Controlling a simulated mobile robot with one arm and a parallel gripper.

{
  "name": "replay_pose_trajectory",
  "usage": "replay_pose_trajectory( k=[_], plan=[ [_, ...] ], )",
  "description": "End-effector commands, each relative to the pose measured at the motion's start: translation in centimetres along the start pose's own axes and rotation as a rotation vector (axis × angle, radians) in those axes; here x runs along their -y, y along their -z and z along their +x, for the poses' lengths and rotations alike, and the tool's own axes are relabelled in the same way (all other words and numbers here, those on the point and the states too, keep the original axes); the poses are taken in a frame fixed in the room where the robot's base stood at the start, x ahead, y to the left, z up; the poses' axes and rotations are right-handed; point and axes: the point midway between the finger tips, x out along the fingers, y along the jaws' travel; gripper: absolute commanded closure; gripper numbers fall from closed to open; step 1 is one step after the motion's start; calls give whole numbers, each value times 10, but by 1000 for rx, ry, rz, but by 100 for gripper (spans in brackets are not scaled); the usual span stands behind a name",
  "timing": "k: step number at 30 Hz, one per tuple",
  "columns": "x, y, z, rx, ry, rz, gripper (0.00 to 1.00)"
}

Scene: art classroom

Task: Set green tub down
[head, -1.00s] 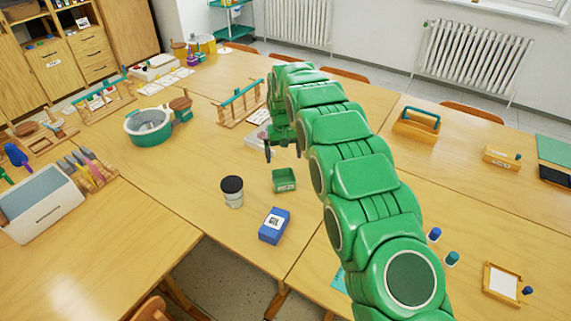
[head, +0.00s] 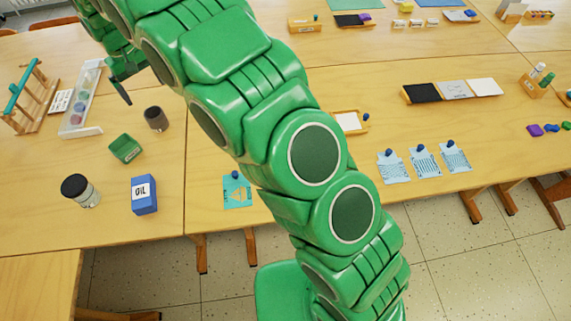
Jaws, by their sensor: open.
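The green tub (head: 127,148) is a small, square, open-topped box standing on the wooden table at the left of the head view. My gripper (head: 122,84) is at the upper left, beyond the tub in the picture and apart from it. Its dark fingers show in part, and the rest is hidden behind my green arm. It is open, and I see nothing held in it.
Near the tub stand a dark cup (head: 156,118), a black-lidded jar (head: 80,190) and a blue oil box (head: 144,194). A clear paint tray (head: 82,98) and a wooden rack (head: 32,96) are farther left. Patterned cards (head: 425,162) lie at the right table edge.

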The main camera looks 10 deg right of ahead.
Motion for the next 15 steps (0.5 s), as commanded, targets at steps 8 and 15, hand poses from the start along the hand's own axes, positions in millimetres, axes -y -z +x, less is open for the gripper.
replay_pose_trajectory(
  k=[8, 15],
  plan=[
    [-59, -61, -40, 17, -2, 89, 0],
    [-99, -120, -68, 31, 0, 162, 0]
  ],
)
